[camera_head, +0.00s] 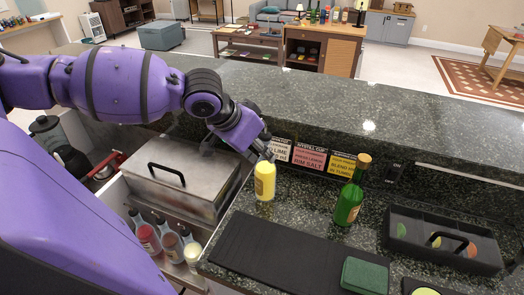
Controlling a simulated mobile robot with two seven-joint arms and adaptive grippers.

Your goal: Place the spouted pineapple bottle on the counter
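A yellow bottle with a pale label (265,183), which looks like the pineapple bottle, is upright at the left end of the lower dark counter (300,205). My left gripper (263,152) is at its top, and the fingertips overlap the bottle's neck. The spout is hidden by the fingers. I cannot tell whether the fingers are closed on the bottle or whether its base touches the counter. My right gripper is not in view.
A green bottle (349,197) stands to the right. A black mat (265,252), green sponge (364,276) and garnish tray (398,242) are on the counter. Several bottles (170,245) sit in the lower rail beside a steel lidded bin (150,180). A raised ledge (330,105) runs behind.

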